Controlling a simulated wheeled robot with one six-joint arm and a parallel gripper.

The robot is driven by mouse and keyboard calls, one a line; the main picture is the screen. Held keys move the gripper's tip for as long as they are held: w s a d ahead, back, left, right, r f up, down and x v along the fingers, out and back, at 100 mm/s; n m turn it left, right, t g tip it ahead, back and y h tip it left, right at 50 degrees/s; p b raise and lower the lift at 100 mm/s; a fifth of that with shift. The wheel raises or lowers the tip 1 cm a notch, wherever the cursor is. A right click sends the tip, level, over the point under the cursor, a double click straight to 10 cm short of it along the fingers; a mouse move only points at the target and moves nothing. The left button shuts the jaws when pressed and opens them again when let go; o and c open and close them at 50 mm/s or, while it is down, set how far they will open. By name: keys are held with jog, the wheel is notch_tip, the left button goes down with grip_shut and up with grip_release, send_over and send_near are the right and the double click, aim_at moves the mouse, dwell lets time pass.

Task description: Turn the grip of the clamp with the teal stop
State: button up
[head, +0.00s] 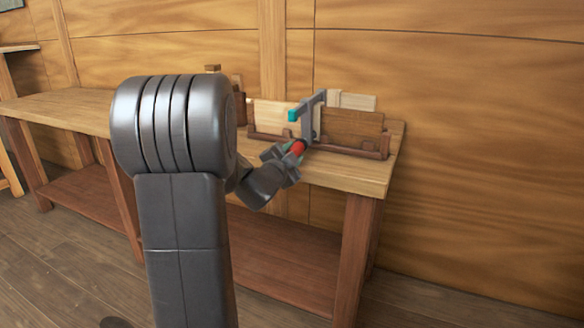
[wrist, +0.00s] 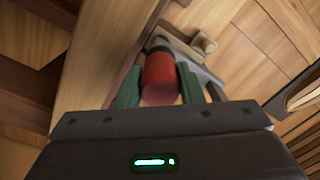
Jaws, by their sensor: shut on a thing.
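The clamp (head: 308,116) is a grey frame standing over the boards on the bench, with a teal stop (head: 292,115) at its upper left end. Its red grip (head: 298,147) sticks out low at the front, toward my arm. My gripper (head: 289,153) is at that grip. In the wrist view the red grip (wrist: 160,78) sits between the two green fingers of my gripper (wrist: 158,88), one on each side. My gripper is shut on it. The far end of the clamp is partly hidden behind the grip in the wrist view.
The boards (head: 352,127) stand upright in a brown rack (head: 345,151) on the wooden bench (head: 345,175). More wooden pieces (head: 239,98) stand farther left, partly hidden by my arm. A plank wall (head: 470,120) rises behind. The floor right of the bench is clear.

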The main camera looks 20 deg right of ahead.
jog(key=m+b, duration=0.4)
jog(key=shift+f+b, duration=0.3)
jog(key=shift+f, duration=0.1)
jog(key=shift+r+m+b, duration=0.1)
jog(key=shift+m+b, duration=1.3)
jog(key=shift+m, duration=0.4)
jog(key=o, duration=1)
jog(key=shift+s+a+r, duration=0.1)
jog(key=shift+r, duration=0.15)
